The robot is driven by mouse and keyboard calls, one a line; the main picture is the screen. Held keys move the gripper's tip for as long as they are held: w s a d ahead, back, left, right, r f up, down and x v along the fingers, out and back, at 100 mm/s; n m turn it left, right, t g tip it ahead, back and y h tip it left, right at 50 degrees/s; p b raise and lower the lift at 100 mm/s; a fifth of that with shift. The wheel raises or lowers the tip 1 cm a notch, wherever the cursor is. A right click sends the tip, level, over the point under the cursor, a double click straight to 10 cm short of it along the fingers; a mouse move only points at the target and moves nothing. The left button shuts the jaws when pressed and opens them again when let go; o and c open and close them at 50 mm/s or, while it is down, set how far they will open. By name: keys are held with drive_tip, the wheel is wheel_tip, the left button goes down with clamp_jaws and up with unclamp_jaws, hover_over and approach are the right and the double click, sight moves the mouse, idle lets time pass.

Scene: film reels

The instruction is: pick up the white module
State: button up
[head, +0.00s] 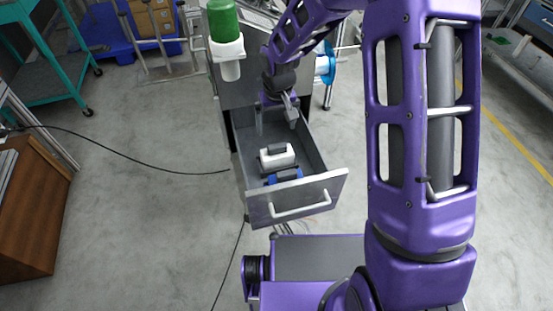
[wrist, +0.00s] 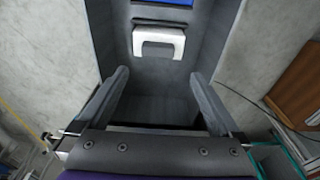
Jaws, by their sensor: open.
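The white module (head: 279,163), a small block with a dark grey part on it, lies inside the open grey drawer (head: 322,184). It also shows near the top of the wrist view (wrist: 158,36). My gripper (head: 277,119) is over the back part of the drawer, behind the white module in the head view. In the wrist view its two fingers (wrist: 159,77) are spread apart with nothing between them, and the white module is beyond their tips. The gripper is apart from the module.
A blue module (head: 284,177) lies just in front of the white one, close to it. The drawer walls surround both, and a bar handle (head: 301,207) is on its front. A green bottle-like container (head: 223,20) in a white holder stands at the back left.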

hover_over(277, 146)
drive_tip(key=f, duration=0.4)
drive_tip(key=shift+a+f, duration=0.2)
drive_tip(key=f, duration=0.1)
drive_tip(key=f+b, duration=0.1)
drive_tip(key=f, duration=0.3)
drive_tip(key=shift+d+f, duration=0.15)
drive_tip(key=shift+d, duration=0.1)
drive_tip(key=c, duration=1.5)
